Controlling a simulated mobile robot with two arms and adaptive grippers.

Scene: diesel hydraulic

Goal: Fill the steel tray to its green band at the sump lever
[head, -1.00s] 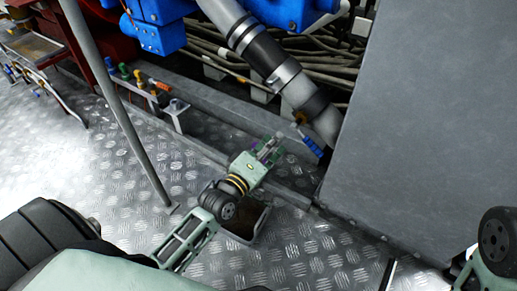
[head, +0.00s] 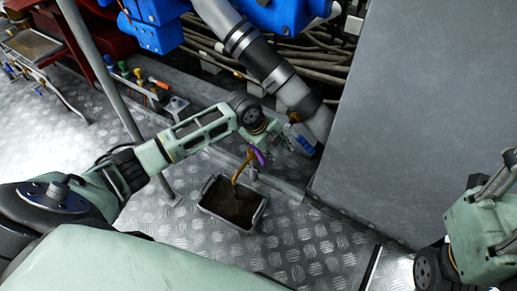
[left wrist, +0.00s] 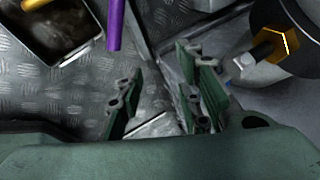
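The steel tray (head: 222,220) stands on the tread-plate floor with dark brown liquid in it; its corner shows in the left wrist view (left wrist: 80,55). I cannot make out its green band or the exact level. A purple handle (head: 260,157) stands above the tray's far edge, and also shows in the left wrist view (left wrist: 115,24). An amber-brown streak (head: 241,168), apparently liquid, runs down into the tray. My left gripper (head: 290,137) is right of the purple handle, apart from it, near a blue handle (head: 305,144). Its fingers (left wrist: 162,95) are spread and empty. My right gripper (head: 495,180) is at the right edge.
A large grey panel (head: 420,110) stands at right. A thick pipe (head: 270,65) slopes down beside the left gripper; a brass hex fitting (left wrist: 278,46) is close by. A thin grey post (head: 108,85) rises at left. Floor in front of the tray is clear.

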